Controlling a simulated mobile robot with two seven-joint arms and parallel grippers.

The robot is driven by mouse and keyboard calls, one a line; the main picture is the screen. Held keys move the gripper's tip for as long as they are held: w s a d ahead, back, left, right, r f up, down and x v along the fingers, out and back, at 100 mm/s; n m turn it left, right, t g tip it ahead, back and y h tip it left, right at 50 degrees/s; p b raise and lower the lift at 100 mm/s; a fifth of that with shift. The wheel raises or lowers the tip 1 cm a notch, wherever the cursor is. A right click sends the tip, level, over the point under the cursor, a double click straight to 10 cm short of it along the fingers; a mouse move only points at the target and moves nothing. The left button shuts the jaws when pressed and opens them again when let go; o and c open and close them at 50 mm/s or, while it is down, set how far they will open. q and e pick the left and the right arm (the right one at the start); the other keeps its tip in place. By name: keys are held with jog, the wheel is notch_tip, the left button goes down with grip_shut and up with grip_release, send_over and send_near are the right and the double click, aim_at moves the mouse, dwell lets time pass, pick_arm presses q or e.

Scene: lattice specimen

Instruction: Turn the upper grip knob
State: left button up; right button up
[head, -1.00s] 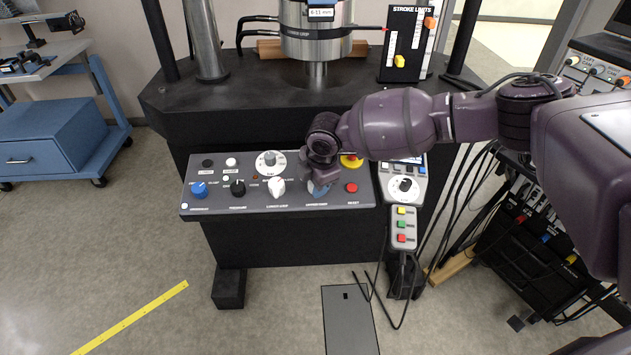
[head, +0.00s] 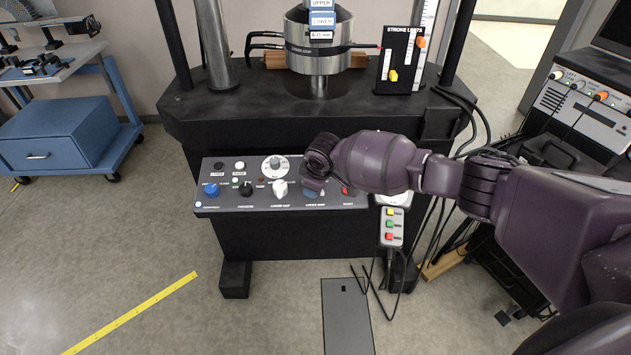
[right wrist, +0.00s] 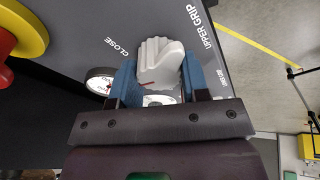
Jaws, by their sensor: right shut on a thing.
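The upper grip knob (right wrist: 160,58) is white and ribbed, with a red mark low on it. In the right wrist view it sits between the two blue finger pads of my right gripper (right wrist: 158,78), which is shut on it. The labels UPPER GRIP and CLOSE show beside it on the grey panel. In the head view my right gripper (head: 312,192) reaches down to the right half of the control panel (head: 232,203), and the gripper and arm hide the knob. My left gripper is not in view.
The white lower grip knob (head: 279,188) stands just left of my right gripper. A black knob (head: 246,189) and a blue knob (head: 211,190) are further left. A red button (head: 345,190) is close on the right. A pendant (head: 391,226) hangs beyond it.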

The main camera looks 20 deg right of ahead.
jog(key=shift+r+m+p, duration=0.15)
jog(key=shift+m+p, duration=0.5)
jog(key=shift+m, duration=0.35)
jog(key=shift+m+p, duration=0.8)
jog(key=shift+m, duration=0.4)
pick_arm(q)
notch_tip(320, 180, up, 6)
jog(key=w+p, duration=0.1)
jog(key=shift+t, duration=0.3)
pick_arm(e)
jog(key=shift+d+f+m+h, duration=0.1)
jog(key=shift+f+m+h, duration=0.1)
jog(key=shift+m, duration=0.4)
jog(key=shift+f+m+h, duration=0.1)
jog(key=shift+m+h, duration=0.1)
jog(key=shift+m, duration=0.4)
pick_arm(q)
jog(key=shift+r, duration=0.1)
pick_arm(e)
jog(key=o, duration=0.7)
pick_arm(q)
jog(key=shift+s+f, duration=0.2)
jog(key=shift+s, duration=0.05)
pick_arm(e)
jog(key=shift+o, duration=1.1)
jog(key=shift+r+t, duration=0.1)
jog(key=shift+t, duration=0.2)
